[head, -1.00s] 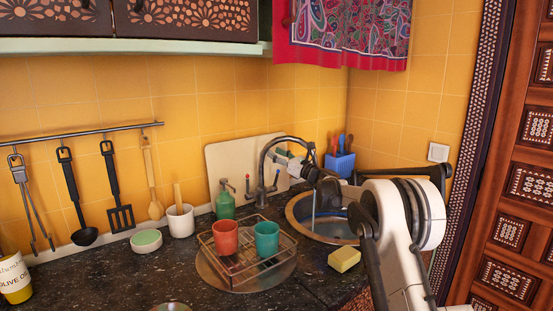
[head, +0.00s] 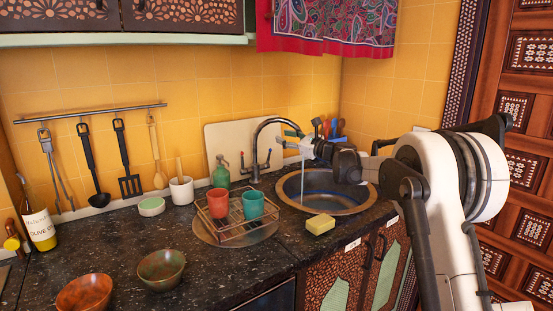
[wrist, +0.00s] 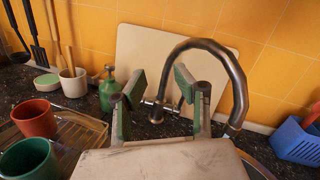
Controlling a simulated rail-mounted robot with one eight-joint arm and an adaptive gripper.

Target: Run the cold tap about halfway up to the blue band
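The dark metal tap (head: 257,147) arches over the round sink (head: 325,190) in the head view. A thin pale stream (head: 304,178), apparently water, falls from its spout. My gripper (head: 287,139) is open, with green-padded fingers; in the wrist view the fingertips (wrist: 160,88) stand apart on either side of the handle area. Nothing is visibly held, and contact cannot be told. I cannot make out a blue band.
A wire rack holds a red cup (head: 218,201) and a teal cup (head: 252,204) left of the sink. A green soap bottle (head: 221,174) stands beside the tap. A yellow sponge (head: 319,224) lies at the sink's front. A blue utensil holder (wrist: 296,140) stands right of the tap.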

